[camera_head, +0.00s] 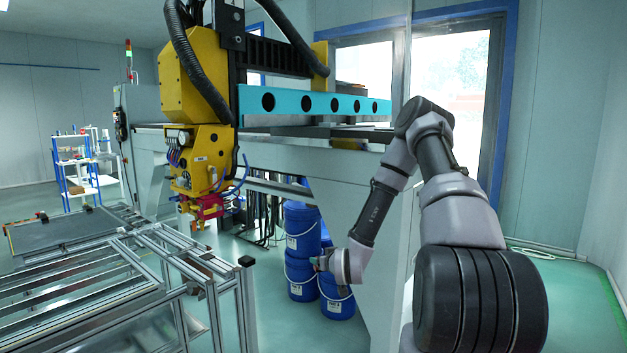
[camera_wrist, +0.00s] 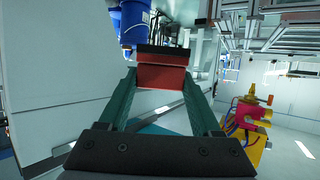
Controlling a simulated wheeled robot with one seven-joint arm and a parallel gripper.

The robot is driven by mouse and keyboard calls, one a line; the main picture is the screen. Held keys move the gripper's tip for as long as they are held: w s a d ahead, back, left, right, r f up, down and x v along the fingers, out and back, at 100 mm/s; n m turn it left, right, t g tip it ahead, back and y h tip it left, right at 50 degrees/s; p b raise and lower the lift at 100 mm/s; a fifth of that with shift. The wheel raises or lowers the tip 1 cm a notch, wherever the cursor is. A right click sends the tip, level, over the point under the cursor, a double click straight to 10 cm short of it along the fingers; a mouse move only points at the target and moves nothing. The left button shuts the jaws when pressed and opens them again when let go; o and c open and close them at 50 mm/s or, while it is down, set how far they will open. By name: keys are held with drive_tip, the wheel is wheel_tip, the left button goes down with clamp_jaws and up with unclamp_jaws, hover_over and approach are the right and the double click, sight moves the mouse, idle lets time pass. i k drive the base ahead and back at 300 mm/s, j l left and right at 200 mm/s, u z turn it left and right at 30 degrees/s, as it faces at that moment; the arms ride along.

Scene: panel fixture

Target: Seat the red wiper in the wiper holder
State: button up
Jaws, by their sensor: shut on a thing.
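In the wrist view my gripper (camera_wrist: 161,84) has its two green fingers shut on the red wiper (camera_wrist: 160,77), a red block with a dark strip along its far edge. In the head view my gripper (camera_head: 321,262) is small, low beside the blue buckets; the wiper cannot be made out there. I cannot pick out the wiper holder for sure. A red part (camera_head: 207,208) hangs under the yellow machine head (camera_head: 205,160), to the left of my gripper and apart from it. It also shows at the right of the wrist view (camera_wrist: 248,109).
Blue buckets (camera_head: 301,229) stand close behind my gripper. A metal frame table (camera_head: 85,290) fills the lower left. The grey machine body (camera_head: 370,215) with a turquoise beam (camera_head: 310,104) rises behind my arm. Green floor is free between the frame table and the buckets.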

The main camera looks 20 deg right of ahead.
sight(328, 127)
drive_tip(key=i+j+z, duration=0.15)
drive_tip(key=i+j, duration=0.25)
drive_tip(key=i+j+z, duration=0.1)
drive_tip(key=i+j, duration=0.25)
drive_tip(key=i+j+z, duration=0.15)
drive_tip(key=i+j, duration=0.15)
drive_tip(key=j, duration=0.25)
